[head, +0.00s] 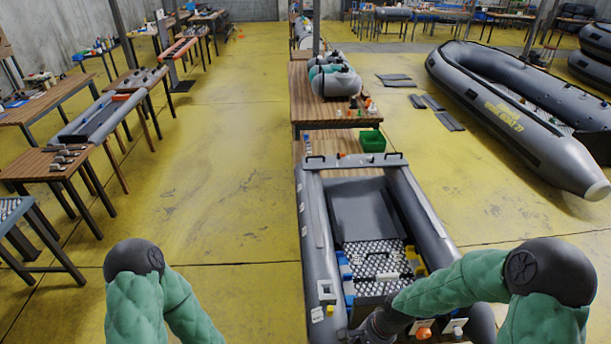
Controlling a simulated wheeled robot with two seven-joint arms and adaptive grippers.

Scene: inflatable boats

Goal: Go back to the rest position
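My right arm reaches in from the right over the near end of a grey inflatable boat (312,225). My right gripper (368,333) shows only as a dark part at the bottom edge, low over the boat's near end. Its fingertips are not clear, and I cannot tell if it holds anything. My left arm, in green padding, is bent at the lower left over the yellow floor. Its gripper is out of the picture.
Inside the boat is a checkered floor plate (372,258) with small blue and yellow parts around it. A green bin (372,141) sits on the table beyond. Workbenches (52,165) line the left. A large grey boat (500,105) lies at right.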

